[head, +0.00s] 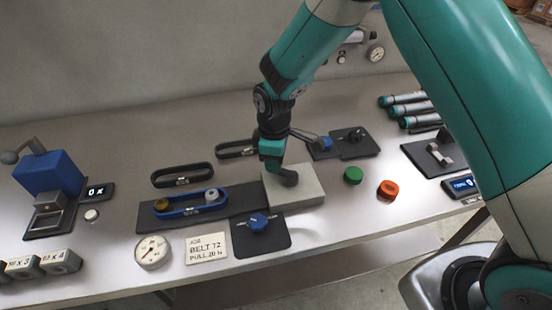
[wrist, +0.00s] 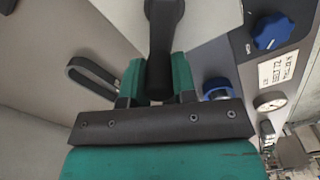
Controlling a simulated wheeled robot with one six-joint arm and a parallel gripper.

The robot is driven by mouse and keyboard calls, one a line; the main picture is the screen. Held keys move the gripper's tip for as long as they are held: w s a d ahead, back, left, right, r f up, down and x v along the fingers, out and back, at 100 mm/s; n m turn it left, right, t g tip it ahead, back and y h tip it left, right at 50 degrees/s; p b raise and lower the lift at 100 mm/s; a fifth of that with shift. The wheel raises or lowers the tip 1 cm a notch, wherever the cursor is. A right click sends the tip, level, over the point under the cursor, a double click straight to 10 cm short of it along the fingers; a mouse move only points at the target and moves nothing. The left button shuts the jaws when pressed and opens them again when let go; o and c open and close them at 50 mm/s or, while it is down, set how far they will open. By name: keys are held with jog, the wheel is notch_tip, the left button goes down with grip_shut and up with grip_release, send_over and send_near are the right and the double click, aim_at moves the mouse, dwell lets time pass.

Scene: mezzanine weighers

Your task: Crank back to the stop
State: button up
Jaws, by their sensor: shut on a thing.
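A black crank (head: 289,178) sits on a pale grey block (head: 310,194), right of the dark belt plate. My gripper (head: 272,155) is over the block, its fingers at the crank's handle. In the wrist view my gripper (wrist: 157,88) has its two green fingers closed on the black crank handle (wrist: 159,75), which stands between them. The handle runs up to a wider black end (wrist: 164,10) over the pale block (wrist: 215,20). The stop cannot be made out, and my gripper hides part of the crank.
A blue belt (head: 185,212) loops around a brass and a grey pulley. In front are a blue knob (head: 258,221), a belt card (head: 208,247) and a dial gauge (head: 152,252). Spare black belts (head: 183,175) lie behind. Green (head: 353,174) and orange (head: 387,190) knobs stand right of the block.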

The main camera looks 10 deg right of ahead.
dwell(0.4)
jog(key=o, duration=0.9)
jog(key=shift+r, duration=0.1)
notch_tip(320, 180, up, 17)
jog(key=shift+r+b, duration=0.2)
jog(key=shift+b, duration=1)
